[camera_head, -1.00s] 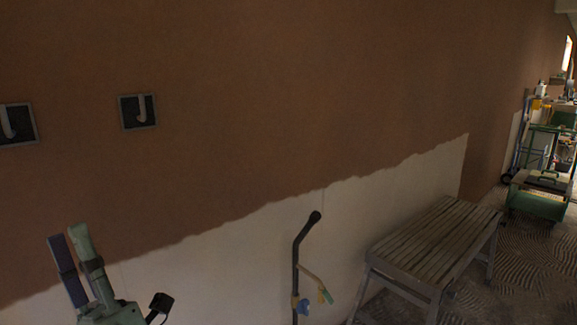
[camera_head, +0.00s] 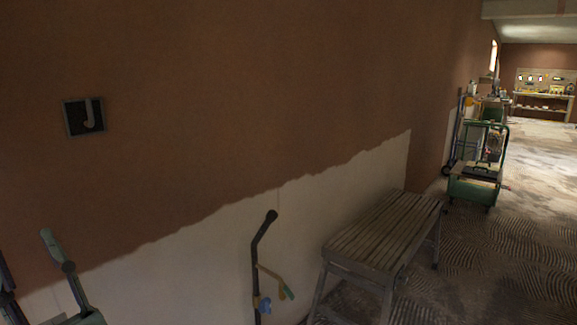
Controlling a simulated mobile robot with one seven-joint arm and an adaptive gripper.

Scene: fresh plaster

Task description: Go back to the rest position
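My gripper and arm are not in view. The head view shows a brown plastered wall (camera_head: 250,90) whose lower part is bare and pale (camera_head: 190,250), with a ragged edge between the two. A dark square plate with a light hook-shaped mark (camera_head: 84,117) is on the wall at the left.
Upright green and dark handles (camera_head: 62,265) stand at the lower left. A black bent-topped pole (camera_head: 256,255) stands near the wall. A slatted bench (camera_head: 380,232) is right of it. A green cart (camera_head: 473,188) stands farther back. Ridged floor (camera_head: 520,230) at right is largely clear.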

